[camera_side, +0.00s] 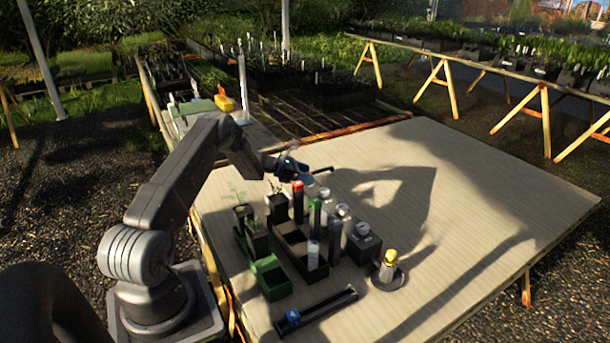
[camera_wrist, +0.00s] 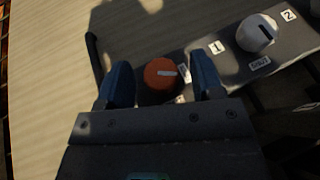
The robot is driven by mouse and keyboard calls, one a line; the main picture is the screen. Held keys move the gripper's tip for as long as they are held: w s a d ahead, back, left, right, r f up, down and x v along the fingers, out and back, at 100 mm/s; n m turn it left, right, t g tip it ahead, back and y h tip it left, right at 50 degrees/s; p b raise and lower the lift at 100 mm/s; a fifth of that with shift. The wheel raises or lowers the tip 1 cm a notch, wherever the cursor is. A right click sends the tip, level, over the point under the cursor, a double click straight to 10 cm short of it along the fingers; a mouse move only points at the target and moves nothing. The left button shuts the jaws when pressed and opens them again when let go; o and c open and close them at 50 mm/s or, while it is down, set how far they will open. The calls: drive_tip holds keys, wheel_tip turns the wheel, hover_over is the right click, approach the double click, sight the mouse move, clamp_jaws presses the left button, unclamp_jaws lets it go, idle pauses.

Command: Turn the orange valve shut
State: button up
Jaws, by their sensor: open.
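In the wrist view the orange valve (camera_wrist: 158,80) is a round knob with a short pale mark lying roughly level across its face. My gripper (camera_wrist: 161,67) is open, with one dark blue finger on each side of the knob. Gaps show between the knob and both fingers, so I see no grip.
A white knob (camera_wrist: 257,33) with a dark mark sits right of the orange one, near "SHUT" and "2" labels. In the side view, red-topped (camera_side: 298,186) and green-topped (camera_side: 315,204) tubes stand close to my gripper. The table's right side is clear.

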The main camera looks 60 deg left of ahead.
drive_tip(key=c, duration=0.9)
drive_tip(key=shift+w+a+m+g+h, duration=0.15)
drive_tip(key=shift+m+g+h, duration=0.65)
drive_tip(key=shift+m+h, duration=0.85)
drive_tip(key=shift+m+g+h, duration=0.4)
drive_tip(key=shift+m+h, duration=0.15)
drive_tip(key=shift+r, duration=0.1)
drive_tip(key=o, duration=0.9)
drive_tip(key=v, duration=1.4)
drive_tip(key=shift+w, duration=0.1)
